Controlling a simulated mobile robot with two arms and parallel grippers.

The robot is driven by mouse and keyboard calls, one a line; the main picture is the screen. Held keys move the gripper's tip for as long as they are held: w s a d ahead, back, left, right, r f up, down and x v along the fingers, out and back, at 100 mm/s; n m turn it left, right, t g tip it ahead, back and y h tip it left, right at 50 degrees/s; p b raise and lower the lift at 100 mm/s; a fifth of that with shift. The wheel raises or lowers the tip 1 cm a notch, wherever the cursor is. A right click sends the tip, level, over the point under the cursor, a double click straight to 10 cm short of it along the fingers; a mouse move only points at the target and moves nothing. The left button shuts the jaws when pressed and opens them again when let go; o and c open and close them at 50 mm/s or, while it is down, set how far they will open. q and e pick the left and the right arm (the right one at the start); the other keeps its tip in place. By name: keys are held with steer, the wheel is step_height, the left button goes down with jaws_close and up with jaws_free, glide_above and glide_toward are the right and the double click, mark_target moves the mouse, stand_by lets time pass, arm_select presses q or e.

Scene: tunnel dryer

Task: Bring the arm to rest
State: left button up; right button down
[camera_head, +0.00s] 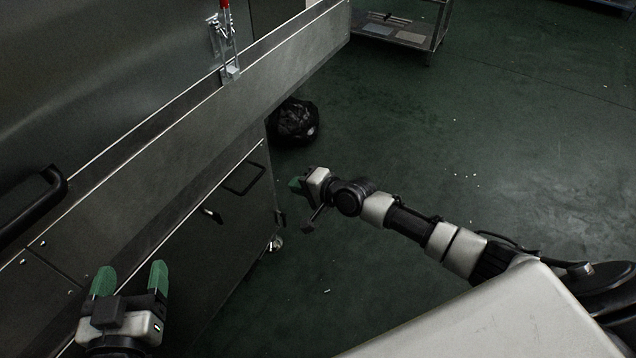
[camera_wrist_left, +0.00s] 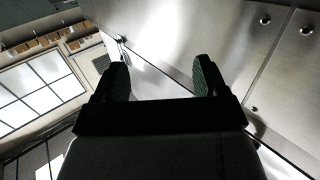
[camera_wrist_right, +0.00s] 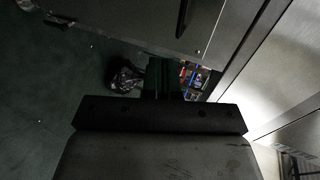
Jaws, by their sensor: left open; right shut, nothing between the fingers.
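My left gripper (camera_head: 130,280) is at the lower left in the head view, open and empty, with its green fingertips apart in front of the steel machine. Its two fingers also show spread in the left wrist view (camera_wrist_left: 163,80), with the metal panel beyond them. My right arm (camera_head: 410,222) reaches in from the right over the green floor. My right gripper (camera_head: 297,184) is near the corner of the machine, apart from it. In the right wrist view its green fingers (camera_wrist_right: 163,76) are together with nothing between them.
The steel dryer (camera_head: 150,180) fills the left, with a black handle (camera_head: 40,205) and a red-tipped toggle clamp (camera_head: 227,45). A black bag (camera_head: 295,121) lies on the floor by its end. A low cart (camera_head: 400,30) stands at the back. The floor (camera_head: 500,150) at right is clear.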

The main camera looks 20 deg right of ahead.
arm_select(q)
steer(key=f+g, duration=0.1)
steer(key=s+a+f+g+y+p, duration=0.1)
steer(key=f+g, duration=0.1)
steer(key=s+f+g, duration=0.1)
steer(key=f, duration=0.1)
steer(key=shift+s+a+g+y, duration=0.2)
steer(key=shift+a+g+y, duration=0.05)
steer(key=shift+g+y, duration=0.05)
arm_select(e)
steer(key=v, duration=0.5)
steer(key=shift+d, duration=0.25)
